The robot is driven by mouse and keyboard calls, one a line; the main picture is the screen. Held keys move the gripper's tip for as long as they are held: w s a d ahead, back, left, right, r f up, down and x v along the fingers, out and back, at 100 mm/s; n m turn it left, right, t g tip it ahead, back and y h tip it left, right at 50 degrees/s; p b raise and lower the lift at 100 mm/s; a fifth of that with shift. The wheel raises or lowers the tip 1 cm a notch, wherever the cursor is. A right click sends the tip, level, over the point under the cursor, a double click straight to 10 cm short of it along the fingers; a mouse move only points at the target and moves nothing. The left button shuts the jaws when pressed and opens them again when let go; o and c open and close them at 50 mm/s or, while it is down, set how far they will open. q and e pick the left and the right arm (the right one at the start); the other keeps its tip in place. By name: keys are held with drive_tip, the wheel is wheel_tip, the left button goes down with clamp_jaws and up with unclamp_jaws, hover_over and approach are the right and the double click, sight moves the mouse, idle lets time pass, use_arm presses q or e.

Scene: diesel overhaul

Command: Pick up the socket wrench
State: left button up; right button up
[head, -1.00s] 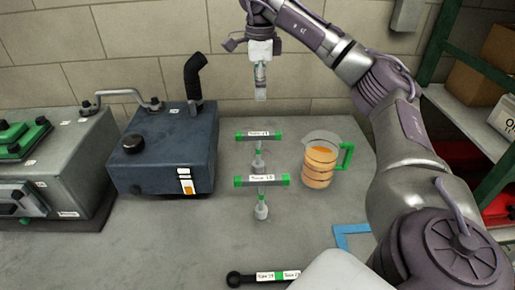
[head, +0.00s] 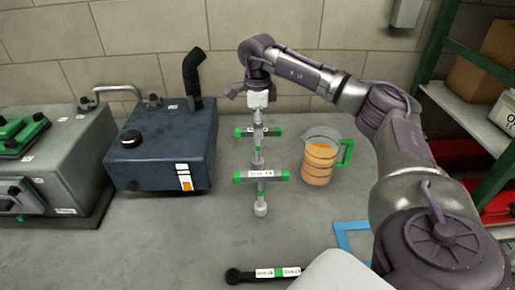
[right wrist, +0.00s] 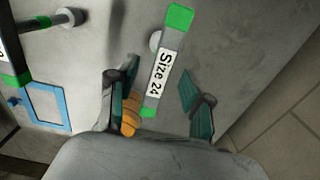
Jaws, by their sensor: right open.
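Two T-handled socket wrenches with green ends and white labels stand on the grey bench in the head view. The nearer one (head: 261,197) is fully in sight. The farther one (head: 240,132) is partly hidden by my right gripper (head: 258,122). In the right wrist view, the farther wrench's bar, labelled "Size 24" (right wrist: 164,72), lies between the two open fingers of my right gripper (right wrist: 152,86), apart from both as far as I can tell. The other wrench (right wrist: 42,24) shows at the upper left there. My left gripper is not in view.
A jug of orange liquid (head: 318,165) stands close right of the wrenches. A blue tank (head: 160,155) stands left. A black-ended tool (head: 240,277) and a blue outline (head: 350,228) are at the front. Shelving (head: 455,105) is at right.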

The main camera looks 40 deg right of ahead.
wheel_tip(320, 180, down, 2)
drive_tip(key=shift+f, duration=0.1)
clamp_jaws()
idle(0.4)
